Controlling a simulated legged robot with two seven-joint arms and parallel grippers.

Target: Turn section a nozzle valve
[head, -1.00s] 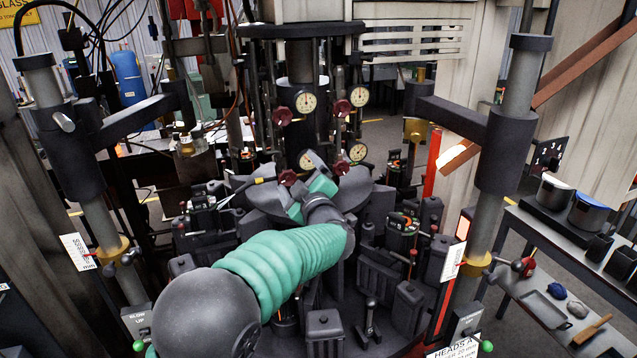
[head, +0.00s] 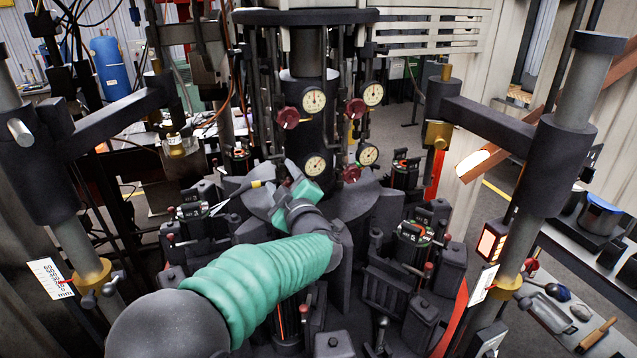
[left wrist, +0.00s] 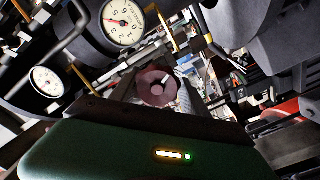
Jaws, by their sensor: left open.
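Dark red round valve knobs sit beside white dial gauges on the central column: an upper left knob (head: 288,118), an upper right knob (head: 356,108) and a lower right knob (head: 351,174). I cannot read which one is section a. My left gripper (head: 291,170), green with dark fingers, reaches up to the lower left of this group and hides what is behind it. In the left wrist view a red knob (left wrist: 157,87) shows between the open fingers; I cannot tell whether they touch it. My right gripper is not in view.
Gauges (head: 313,100) and thin pipes crowd the column close to my gripper. Dark moulds with red-tipped levers (head: 412,235) ring the base. Thick posts with arms (head: 568,140) stand at both sides. A bench with tools (head: 560,300) is at the right.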

